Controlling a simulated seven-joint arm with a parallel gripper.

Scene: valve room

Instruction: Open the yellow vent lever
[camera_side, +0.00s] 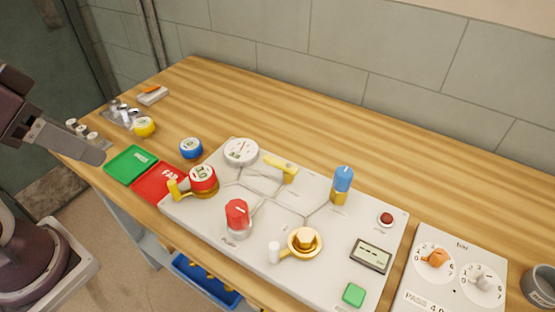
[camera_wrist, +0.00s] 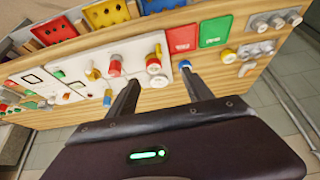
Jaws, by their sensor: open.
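A yellow lever (camera_side: 280,166) sits at the back of the grey valve panel (camera_side: 205,218), between the round gauge and the blue-capped valve. Its bar lies roughly along the panel's long side; its label is unreadable. A second yellow handle (camera_side: 174,190) sticks out from the red-topped valve at the panel's left end. It also shows in the wrist view (camera_wrist: 158,50). I cannot make out the back lever in the wrist view. My gripper (camera_wrist: 160,90) is open and empty, with fingers apart above the table. In the side view it is at the far left, away from the panel.
Green (camera_side: 130,164) and red (camera_side: 160,183) trays lie left of the panel. The table behind the panel is clear.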

